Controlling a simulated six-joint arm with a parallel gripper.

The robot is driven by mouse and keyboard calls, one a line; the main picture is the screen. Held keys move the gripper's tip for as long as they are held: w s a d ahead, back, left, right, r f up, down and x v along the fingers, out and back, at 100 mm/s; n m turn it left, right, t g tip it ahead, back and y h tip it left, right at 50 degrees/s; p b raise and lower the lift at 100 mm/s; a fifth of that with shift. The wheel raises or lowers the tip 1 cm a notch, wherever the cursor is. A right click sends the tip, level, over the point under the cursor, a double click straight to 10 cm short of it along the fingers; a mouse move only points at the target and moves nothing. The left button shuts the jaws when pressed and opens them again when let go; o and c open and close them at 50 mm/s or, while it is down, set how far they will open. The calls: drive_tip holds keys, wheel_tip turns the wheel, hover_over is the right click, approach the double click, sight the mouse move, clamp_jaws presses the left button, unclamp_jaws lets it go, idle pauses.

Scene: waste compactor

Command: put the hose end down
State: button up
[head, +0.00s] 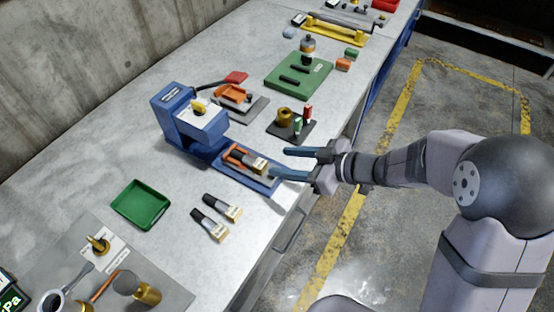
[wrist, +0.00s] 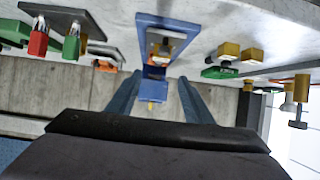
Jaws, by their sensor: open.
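My gripper (head: 280,162) is open, its two blue fingers spread and empty, just right of the blue press (head: 228,172). A hose end (head: 250,161), black with a brass-coloured tip and a pale label, lies on the press's blue base in an orange holder (head: 233,152). The fingers are beside its brass end and look apart from it. Two similar hose ends (head: 222,207) (head: 209,225) lie on the bench in front of the press. In the wrist view, the open fingers (wrist: 159,78) point toward the press base (wrist: 150,22), with a hose end (wrist: 162,46) on it.
A green tray (head: 141,204) sits on the grey bench left of the loose hose ends. A green board (head: 299,72) lies farther back. The bench's right edge runs under my gripper.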

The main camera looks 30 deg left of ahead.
drive_tip(key=w+d+m+t+h, duration=0.5)
drive_tip(key=w+d+m+t, duration=0.25)
drive_tip(key=w+d, duration=0.65)
drive_tip(key=s+d+f+m+h, duration=0.15)
drive_tip(key=d+m+h, duration=0.3)
drive_tip(key=d, duration=0.85)
drive_tip(key=s+d+f+m+g+h, duration=0.2)
drive_tip(key=s+d+m+h, duration=0.15)
drive_tip(key=s+d, duration=0.45)
drive_tip(key=s+d+m+g, duration=0.1)
drive_tip(key=s+g, duration=0.1)
drive_tip(key=s, duration=0.4)
drive_tip(key=s+d+f+m+g, duration=0.1)
drive_tip(key=s+m+g, duration=0.1)
drive_tip(key=s, duration=0.5)
drive_tip(key=shift+d+g+y, duration=0.15)
drive_tip(key=shift+g+y, duration=0.15)
drive_tip(key=shift+g, duration=0.25)
